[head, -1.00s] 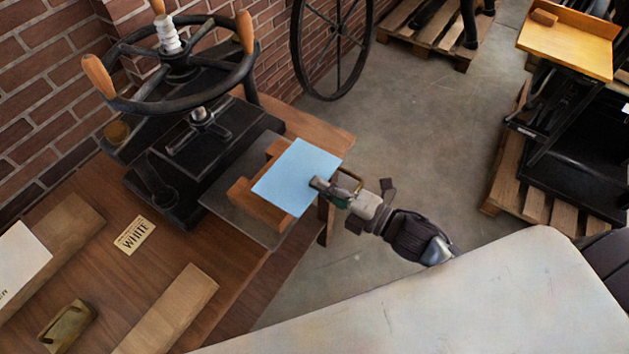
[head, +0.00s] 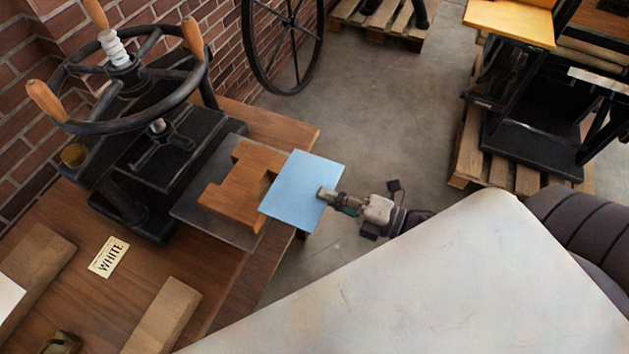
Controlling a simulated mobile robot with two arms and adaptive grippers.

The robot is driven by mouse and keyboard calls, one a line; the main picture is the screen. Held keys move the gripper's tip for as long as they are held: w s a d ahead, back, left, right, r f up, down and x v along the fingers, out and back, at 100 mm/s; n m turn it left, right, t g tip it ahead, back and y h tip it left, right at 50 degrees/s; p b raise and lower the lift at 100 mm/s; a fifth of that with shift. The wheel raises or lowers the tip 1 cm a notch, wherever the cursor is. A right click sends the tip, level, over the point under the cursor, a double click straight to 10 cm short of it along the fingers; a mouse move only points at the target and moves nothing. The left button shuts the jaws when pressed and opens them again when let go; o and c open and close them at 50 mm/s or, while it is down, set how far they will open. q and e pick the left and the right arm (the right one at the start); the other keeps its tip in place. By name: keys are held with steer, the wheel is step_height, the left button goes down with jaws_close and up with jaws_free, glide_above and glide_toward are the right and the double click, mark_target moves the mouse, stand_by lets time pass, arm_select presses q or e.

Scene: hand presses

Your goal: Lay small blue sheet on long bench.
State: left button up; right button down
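The small blue sheet (head: 298,188) is held by my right gripper (head: 327,195), which is shut on its right edge. The sheet's left side overlaps a notched wooden block (head: 232,200) in the head view. Its right part is out over the floor. I cannot tell whether it touches the block. A long brown wooden bench (head: 165,262) runs along the brick wall at the left; it may be the long bench. My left gripper is not in view.
A black hand press (head: 150,140) with a big handwheel stands on the bench, its plate under the block. A "WHITE" card (head: 108,257) and wooden strips (head: 160,315) lie nearer. Another press on a pallet (head: 466,150) stands at right. Bare floor (head: 390,100) lies between.

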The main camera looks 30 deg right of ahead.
steer(key=p+v, duration=0.1)
steer(key=v, duration=0.6)
steer(key=shift+s+d, duration=0.15)
steer(key=shift+s, duration=0.05)
stand_by(0.3)
